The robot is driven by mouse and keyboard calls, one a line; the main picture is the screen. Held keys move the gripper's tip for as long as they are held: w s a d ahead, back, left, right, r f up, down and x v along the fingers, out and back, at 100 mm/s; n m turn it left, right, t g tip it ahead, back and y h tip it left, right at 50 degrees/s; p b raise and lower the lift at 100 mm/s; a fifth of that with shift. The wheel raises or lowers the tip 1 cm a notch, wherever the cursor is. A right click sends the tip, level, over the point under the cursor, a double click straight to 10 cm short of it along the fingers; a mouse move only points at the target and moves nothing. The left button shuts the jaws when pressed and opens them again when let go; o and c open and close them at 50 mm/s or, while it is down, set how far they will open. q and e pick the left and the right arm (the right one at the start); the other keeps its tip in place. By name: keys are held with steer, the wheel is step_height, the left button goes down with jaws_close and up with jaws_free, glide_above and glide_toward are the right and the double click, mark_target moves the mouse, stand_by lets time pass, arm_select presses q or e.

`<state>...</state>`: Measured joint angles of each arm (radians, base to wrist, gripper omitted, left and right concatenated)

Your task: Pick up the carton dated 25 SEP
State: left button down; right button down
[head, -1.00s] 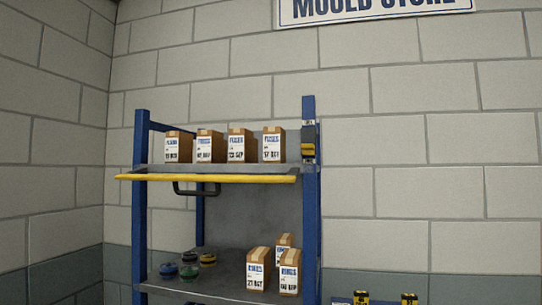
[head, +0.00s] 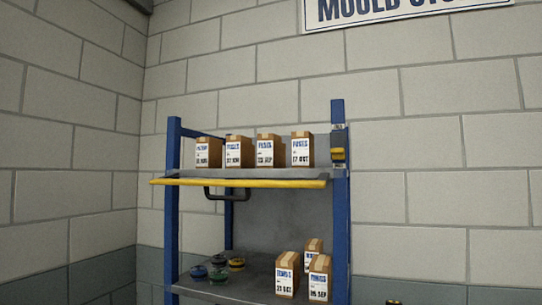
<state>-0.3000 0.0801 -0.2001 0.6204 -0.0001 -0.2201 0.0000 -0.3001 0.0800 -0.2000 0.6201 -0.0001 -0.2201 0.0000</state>
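A row of brown cartons with white labels stands on the upper shelf. The third from the left (head: 267,151) has a date that looks like 23 or 25 SEP; the second digit is too small to be sure. To its left stand a carton (head: 237,151) that seems to read NOV and a leftmost carton (head: 207,152) with a blurred date. To its right stands a carton reading 17 OCT (head: 302,150). Neither of my grippers is in view.
A yellow bar (head: 240,183) runs along the upper shelf's front, with a black handle (head: 228,196) below. The lower shelf (head: 250,276) holds cartons that seem to read 21 OCT (head: 286,275) and 06 SEP (head: 319,278), one behind (head: 314,248), and small round items (head: 217,270).

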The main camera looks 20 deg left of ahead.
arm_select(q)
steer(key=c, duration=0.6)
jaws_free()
